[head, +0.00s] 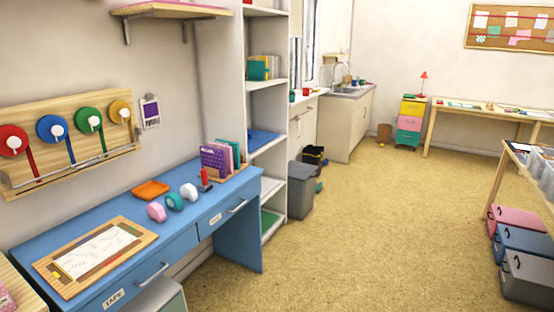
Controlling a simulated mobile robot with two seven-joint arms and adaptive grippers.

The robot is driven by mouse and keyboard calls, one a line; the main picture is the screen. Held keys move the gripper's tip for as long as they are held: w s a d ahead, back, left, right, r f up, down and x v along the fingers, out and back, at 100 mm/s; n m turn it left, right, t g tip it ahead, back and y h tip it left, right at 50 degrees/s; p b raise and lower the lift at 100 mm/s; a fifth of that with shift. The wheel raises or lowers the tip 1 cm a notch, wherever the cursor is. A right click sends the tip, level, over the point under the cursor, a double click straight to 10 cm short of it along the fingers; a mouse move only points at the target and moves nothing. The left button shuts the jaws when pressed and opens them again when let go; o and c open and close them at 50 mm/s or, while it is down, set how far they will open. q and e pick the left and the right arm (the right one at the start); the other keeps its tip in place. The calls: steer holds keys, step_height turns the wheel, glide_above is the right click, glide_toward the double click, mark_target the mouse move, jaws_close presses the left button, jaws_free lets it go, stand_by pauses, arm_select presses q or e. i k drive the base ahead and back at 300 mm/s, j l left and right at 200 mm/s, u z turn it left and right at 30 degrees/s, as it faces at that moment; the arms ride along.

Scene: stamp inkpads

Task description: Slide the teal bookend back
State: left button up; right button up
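A teal block-like piece (257,69) stands upright on an upper shelf of the white shelf unit, at the front left of a row of books (268,64); it looks like the teal bookend. It seems to stand near the shelf's front edge, but how far it sits from the edge is too small to tell. Neither of my grippers is in view.
A blue desk (250,210) stands before the shelf unit (280,110), with upright books (214,160), tape rolls (175,201) and a framed board (95,258) on it. A grey bin (300,190) stands beside the shelves. The floor (380,230) to the right is open.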

mark_target(257, 70)
steer(key=i+l+z, duration=0.25)
steer(key=i+z, duration=0.2)
steer(key=i, duration=0.35)
steer(key=i+z, duration=0.45)
steer(key=i, duration=0.35)
